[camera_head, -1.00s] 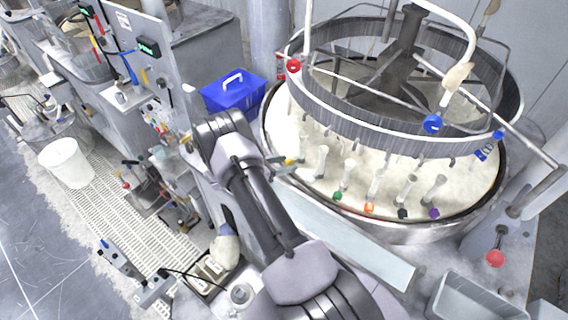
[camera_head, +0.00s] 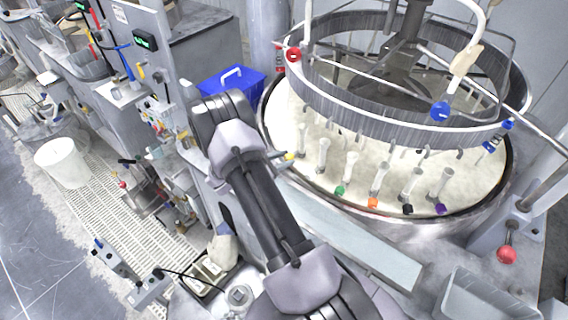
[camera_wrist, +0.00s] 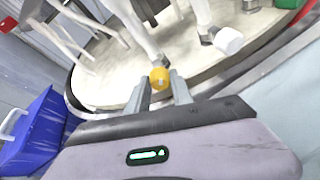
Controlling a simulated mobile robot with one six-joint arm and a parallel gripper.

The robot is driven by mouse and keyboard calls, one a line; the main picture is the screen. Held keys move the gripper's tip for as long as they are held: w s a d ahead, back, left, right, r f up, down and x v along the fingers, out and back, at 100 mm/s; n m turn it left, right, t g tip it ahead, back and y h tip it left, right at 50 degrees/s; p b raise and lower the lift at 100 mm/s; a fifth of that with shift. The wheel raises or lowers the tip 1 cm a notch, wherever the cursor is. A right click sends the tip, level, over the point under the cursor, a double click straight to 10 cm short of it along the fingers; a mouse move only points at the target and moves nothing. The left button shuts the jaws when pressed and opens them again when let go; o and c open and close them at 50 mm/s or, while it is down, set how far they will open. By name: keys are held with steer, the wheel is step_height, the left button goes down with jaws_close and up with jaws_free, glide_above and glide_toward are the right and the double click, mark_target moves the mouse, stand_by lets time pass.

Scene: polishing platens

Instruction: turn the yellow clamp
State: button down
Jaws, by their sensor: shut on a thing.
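The yellow clamp (camera_wrist: 159,77) is a small round yellow knob at the near rim of the round platen (camera_wrist: 205,84). In the wrist view it sits between the two fingertips of my gripper (camera_wrist: 163,82), which is shut on it. In the head view the clamp (camera_head: 290,156) is a small yellow spot at the platen's left edge, at the tip of my gripper (camera_head: 280,156). My arm comes up from the bottom of the picture to it. How far the clamp is turned cannot be told.
Green (camera_head: 340,190), orange (camera_head: 373,203), black (camera_head: 407,208) and purple (camera_head: 439,208) clamps line the platen's near rim. A blue box (camera_head: 228,92) stands left of the platen. A grey ring (camera_head: 380,118) hangs above it. A red ball knob (camera_head: 506,255) stands at right.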

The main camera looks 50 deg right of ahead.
steer(key=c, duration=1.1)
jaws_free()
steer(key=shift+a, duration=0.15)
steer(key=b+v, duration=0.1)
steer(key=v, duration=1.6)
steer(key=shift+r, duration=0.2)
